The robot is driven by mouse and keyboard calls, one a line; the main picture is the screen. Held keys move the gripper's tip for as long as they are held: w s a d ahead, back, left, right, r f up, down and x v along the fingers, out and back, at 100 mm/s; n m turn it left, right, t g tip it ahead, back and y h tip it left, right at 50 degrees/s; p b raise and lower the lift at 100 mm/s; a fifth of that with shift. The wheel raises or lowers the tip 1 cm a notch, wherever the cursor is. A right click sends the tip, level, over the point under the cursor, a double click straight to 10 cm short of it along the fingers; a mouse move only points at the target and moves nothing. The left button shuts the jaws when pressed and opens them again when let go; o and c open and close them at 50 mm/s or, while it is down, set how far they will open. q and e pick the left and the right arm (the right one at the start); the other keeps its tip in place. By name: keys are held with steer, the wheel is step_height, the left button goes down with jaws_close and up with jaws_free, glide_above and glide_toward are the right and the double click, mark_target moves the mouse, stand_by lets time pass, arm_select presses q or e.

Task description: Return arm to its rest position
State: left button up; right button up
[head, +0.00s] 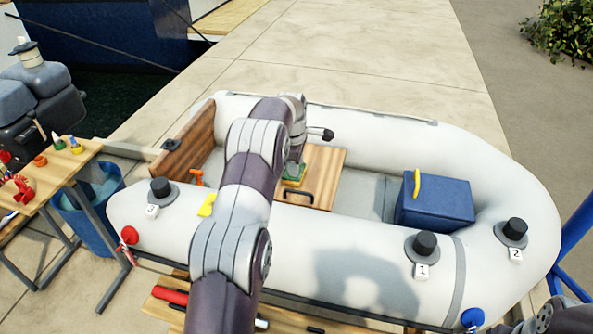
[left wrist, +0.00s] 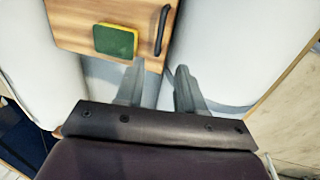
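My left arm reaches up from the bottom of the head view, across the near tube of the inflatable boat (head: 340,245). Its wrist hangs over the wooden seat board (head: 325,165). In the left wrist view my left gripper (left wrist: 160,68) has its two grey fingers apart with nothing between them. A green and yellow sponge (left wrist: 114,40) lies on the board, beyond the fingertips and apart from them. In the head view the sponge (head: 293,180) shows just below the wrist, partly covered. My right gripper is not in view.
A blue box (head: 435,204) with a yellow handle sits in the boat at right. Black valve caps, one (head: 425,244) above label 1, stand on the tubes. A wooden table (head: 50,175) with small items and a blue bin (head: 88,205) stand at left. A bench with tools lies in front.

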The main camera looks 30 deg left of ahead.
arm_select(q)
steer(key=shift+r, duration=0.1)
stand_by(0.4)
steer(key=s+d+f+m, duration=0.1)
steer(key=s+m, duration=0.1)
steer(key=m, duration=0.1)
steer(key=s+d+f+m, duration=0.1)
steer(key=s+d+m, duration=0.1)
steer(key=s+m, duration=0.1)
steer(key=s+d+f+m, duration=0.1)
steer(key=s+f+m, duration=0.1)
steer(key=m, duration=0.2)
steer(key=shift+s+d+g, duration=0.15)
steer(key=shift+s+g, duration=0.15)
steer(key=shift+g, duration=0.1)
steer(key=s+d+r+m, duration=0.45)
steer(key=s+d, duration=0.25)
steer(key=s, duration=0.5)
steer(key=s+d+r+m, duration=0.3)
steer(key=s+d+m, duration=0.35)
steer(key=s, duration=0.65)
step_height(320, 180, up, 13)
steer(key=p, duration=1.3)
steer(key=shift+w+d+f+h, duration=0.2)
steer(key=shift+w+d+h, duration=0.1)
steer(key=shift+w+d, duration=0.15)
